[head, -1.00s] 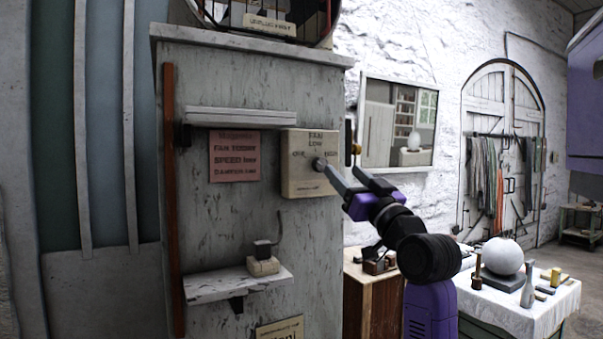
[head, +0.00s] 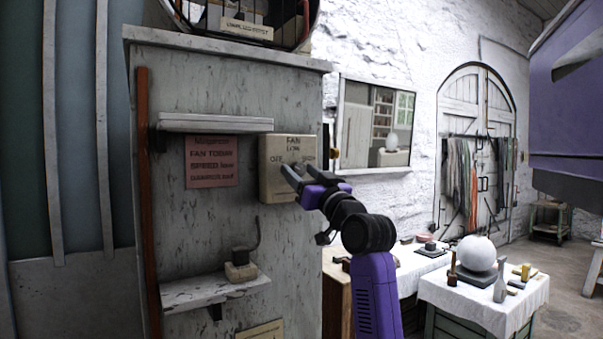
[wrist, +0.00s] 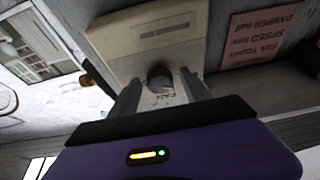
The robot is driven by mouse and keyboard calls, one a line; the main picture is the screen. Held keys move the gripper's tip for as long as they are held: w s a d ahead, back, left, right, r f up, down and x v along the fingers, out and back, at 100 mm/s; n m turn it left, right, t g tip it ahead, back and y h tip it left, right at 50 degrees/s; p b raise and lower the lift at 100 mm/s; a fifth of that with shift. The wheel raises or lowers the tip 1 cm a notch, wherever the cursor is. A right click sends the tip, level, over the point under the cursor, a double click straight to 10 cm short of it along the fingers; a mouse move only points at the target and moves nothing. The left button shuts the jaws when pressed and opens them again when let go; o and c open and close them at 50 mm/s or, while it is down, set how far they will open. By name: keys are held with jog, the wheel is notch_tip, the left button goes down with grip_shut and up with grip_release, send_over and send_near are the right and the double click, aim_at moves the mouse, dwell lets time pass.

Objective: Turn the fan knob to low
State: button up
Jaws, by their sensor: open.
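The fan control box (head: 275,185) is a cream box on the grey cabinet. It is marked FAN, with OFF at the left, LOW at the top and HIGH at the right. Its dark round knob (wrist: 160,76) shows in the wrist view, where the box appears upside down. My gripper (head: 297,170) is at the front of the box and hides most of the knob in the head view. In the wrist view its open fingers (wrist: 160,84) stand on either side of the knob, with gaps visible. I cannot tell where the knob points.
A pink notice (head: 212,162) hangs left of the box, under a narrow shelf (head: 215,124). A lower shelf (head: 205,292) holds a small block with a dark top. A caged fan (head: 245,22) sits on the cabinet. A cloth-covered table (head: 480,312) with a white sphere stands at right.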

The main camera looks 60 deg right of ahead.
grip_shut()
jog(key=shift+m+g+h+p, duration=0.3)
jog(key=shift+m+p, duration=0.1)
jog(key=shift+m, duration=0.1)
jog(key=m+p, duration=0.1)
jog(key=m+g+h+p, duration=0.1)
jog(key=m+p, duration=0.1)
jog(key=shift+w+a+r+m, duration=0.15)
jog(key=shift+r+m, duration=0.1)
jog(key=shift+m, duration=0.15)
jog(key=m+g+p, duration=0.1)
jog(key=m, duration=0.1)
jog(key=m+h+p, duration=0.1)
jog(key=m, duration=0.1)
jog(key=shift+a+g+h+p, duration=0.1)
jog(key=shift+g+h+p, duration=0.2)
jog(key=shift+g+p, duration=0.1)
jog(key=m+g+p, duration=0.2)
jog(key=m, duration=0.2)
jog(key=shift+h, duration=0.4)
jog(key=shift+f+m+g+p, duration=0.1)
jog(key=shift+m+g+p, duration=0.5)
jog(key=shift+m, duration=1.1)
